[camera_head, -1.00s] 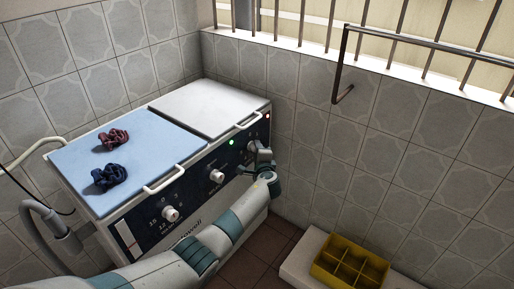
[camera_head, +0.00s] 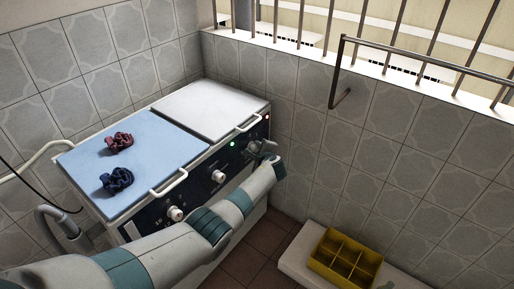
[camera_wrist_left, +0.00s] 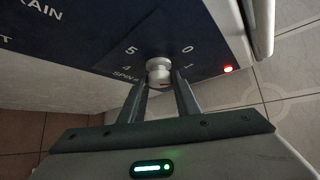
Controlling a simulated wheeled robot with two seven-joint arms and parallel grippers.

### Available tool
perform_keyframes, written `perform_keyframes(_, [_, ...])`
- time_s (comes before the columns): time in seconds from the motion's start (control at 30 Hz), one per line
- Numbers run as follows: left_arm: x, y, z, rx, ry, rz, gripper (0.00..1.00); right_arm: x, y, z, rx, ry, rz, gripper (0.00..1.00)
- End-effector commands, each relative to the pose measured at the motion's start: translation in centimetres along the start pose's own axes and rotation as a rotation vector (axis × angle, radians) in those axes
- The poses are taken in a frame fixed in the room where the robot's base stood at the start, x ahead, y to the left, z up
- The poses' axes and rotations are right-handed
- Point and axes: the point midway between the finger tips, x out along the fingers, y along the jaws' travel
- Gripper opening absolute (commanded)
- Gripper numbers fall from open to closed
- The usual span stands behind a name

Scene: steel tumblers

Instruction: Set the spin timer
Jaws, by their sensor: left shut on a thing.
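The spin timer knob (camera_wrist_left: 158,69) is a pale round knob on the dark control panel (camera_wrist_left: 95,30), with the digits 0, 1, 4 and 5 and the word SPIN printed around it. My left gripper (camera_wrist_left: 161,82) is shut on this knob, one finger on each side. In the head view my left gripper (camera_head: 262,149) is at the far right end of the panel and largely covers the knob. The washing machine (camera_head: 130,160) has a blue lid and a white lid. My right gripper is not in view.
Two more knobs, a middle one (camera_head: 218,176) and a left one (camera_head: 175,213), sit on the panel. A dark red cloth (camera_head: 119,143) and a navy cloth (camera_head: 117,180) lie on the blue lid. A yellow crate (camera_head: 349,258) stands at the lower right.

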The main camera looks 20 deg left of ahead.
Motion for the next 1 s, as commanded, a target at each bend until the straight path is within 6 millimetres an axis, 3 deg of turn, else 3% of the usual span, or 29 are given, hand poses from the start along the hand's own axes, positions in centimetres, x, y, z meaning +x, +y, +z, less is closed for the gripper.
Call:
perform_keyframes(0.4, [-0.1,0.0,-0.2,0.128,-0.005,0.134,0.07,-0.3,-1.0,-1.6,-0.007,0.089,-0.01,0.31])
perform_keyframes(0.97, [0.0,0.1,-0.1,0.154,-0.007,0.16,0.07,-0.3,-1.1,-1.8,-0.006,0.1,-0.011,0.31])
perform_keyframes(1.0, [0.0,0.1,-0.1,0.154,-0.007,0.16,0.34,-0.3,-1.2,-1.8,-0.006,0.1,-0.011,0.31])
